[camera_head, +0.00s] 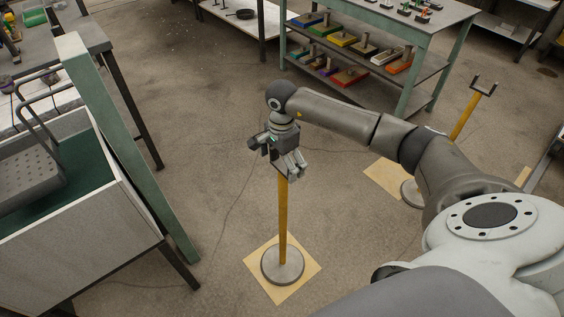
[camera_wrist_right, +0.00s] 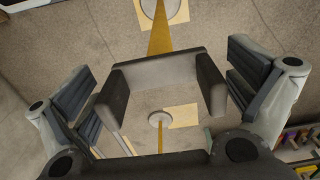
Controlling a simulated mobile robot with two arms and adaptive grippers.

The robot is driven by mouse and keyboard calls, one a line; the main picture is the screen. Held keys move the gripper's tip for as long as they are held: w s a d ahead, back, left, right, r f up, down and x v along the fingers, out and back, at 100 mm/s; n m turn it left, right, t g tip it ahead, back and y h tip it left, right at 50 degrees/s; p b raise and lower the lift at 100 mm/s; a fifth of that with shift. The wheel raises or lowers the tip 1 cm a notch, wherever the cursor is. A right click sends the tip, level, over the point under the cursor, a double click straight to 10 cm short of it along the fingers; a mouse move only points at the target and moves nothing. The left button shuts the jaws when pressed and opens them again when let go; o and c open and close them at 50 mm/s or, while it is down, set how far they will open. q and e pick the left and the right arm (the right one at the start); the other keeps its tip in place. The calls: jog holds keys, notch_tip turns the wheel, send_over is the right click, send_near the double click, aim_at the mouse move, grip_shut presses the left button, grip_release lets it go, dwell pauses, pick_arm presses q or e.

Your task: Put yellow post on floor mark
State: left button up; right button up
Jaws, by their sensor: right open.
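A yellow post (camera_head: 283,220) stands upright on a round grey base (camera_head: 283,265). The base rests on a square tan floor mark (camera_head: 258,257), with the mark's corners showing around it. My right gripper (camera_head: 285,162) is at the top of this post. In the right wrist view, its open fingers (camera_wrist_right: 165,88) lie either side of the post's dark U-shaped bracket (camera_wrist_right: 160,72), with gaps showing. A second yellow post (camera_head: 465,118) with a fork top stands at the right. Its base (camera_head: 412,192) is at the edge of another tan mark (camera_head: 380,180). My left gripper is not in view.
A green-legged table with a grey bin (camera_head: 85,225) stands at the left. A shelf unit (camera_head: 425,62) with coloured blocks stands at the back. Bare floor (camera_head: 215,130) lies between them.

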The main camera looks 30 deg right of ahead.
notch_tip(320, 180, up, 12)
jog(key=b, duration=0.1)
dwell(0.5)
